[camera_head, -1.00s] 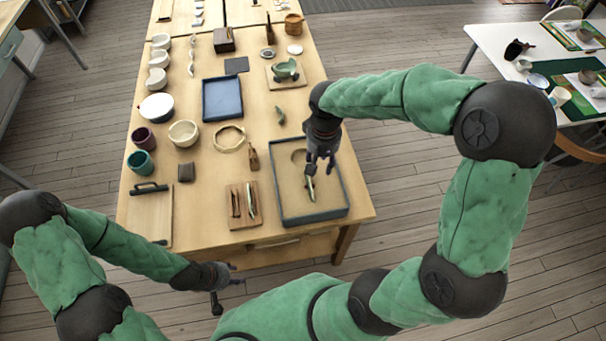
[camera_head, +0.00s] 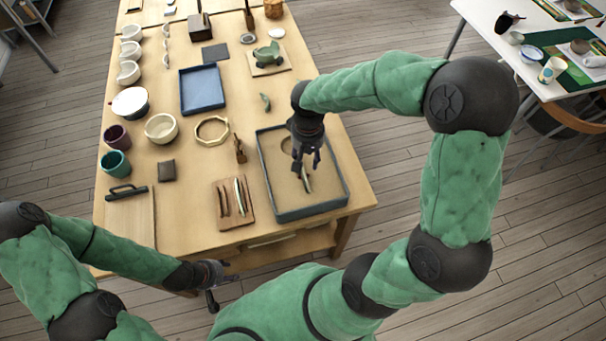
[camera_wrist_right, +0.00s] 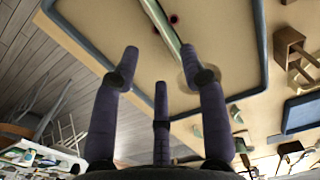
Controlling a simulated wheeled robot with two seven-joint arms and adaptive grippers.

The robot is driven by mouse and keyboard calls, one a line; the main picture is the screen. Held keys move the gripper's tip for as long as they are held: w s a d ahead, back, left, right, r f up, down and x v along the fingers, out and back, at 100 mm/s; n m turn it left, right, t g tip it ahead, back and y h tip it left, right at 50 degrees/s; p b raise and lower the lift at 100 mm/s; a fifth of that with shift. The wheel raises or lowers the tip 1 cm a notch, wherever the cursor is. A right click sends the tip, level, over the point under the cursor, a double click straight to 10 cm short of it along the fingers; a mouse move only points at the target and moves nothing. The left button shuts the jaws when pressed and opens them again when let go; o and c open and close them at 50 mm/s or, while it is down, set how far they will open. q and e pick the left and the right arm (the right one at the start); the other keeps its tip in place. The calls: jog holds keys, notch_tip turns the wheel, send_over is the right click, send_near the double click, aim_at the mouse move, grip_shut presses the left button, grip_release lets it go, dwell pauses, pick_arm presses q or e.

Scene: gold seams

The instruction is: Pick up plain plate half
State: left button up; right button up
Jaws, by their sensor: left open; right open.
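A narrow, pale piece with a green edge, seen nearly edge-on, stands in the sand tray (camera_head: 318,208). It looks like the plate half (camera_head: 307,184), but I cannot tell for certain that it is the plain one. It also shows in the right wrist view as a long thin strip (camera_wrist_right: 160,20). My right gripper (camera_head: 306,163) is open above the tray, its dark fingers over the piece. In the right wrist view the spread fingers (camera_wrist_right: 160,68) hold nothing, and the strip runs towards the gap between them. My left gripper (camera_head: 214,284) is open and empty at the table's front edge.
The tray's raised rim surrounds the piece. Left of it, a wooden board (camera_head: 224,222) carries narrow pieces, with a small brown tool (camera_head: 240,150) behind. Bowls, cups and a blue tray (camera_head: 203,90) fill the table's left and back. Another small green piece (camera_head: 265,102) lies behind the tray.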

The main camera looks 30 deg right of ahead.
aim_at(304, 171)
jog(key=shift+f, duration=0.8)
jog(key=shift+a+f+b, duration=0.25)
jog(key=shift+f+b, duration=0.3)
jog(key=shift+f, duration=0.8)
jog(key=shift+a+f+b, duration=0.2)
jog(key=shift+f+b, duration=0.35)
jog(key=shift+f, duration=0.75)
grip_shut()
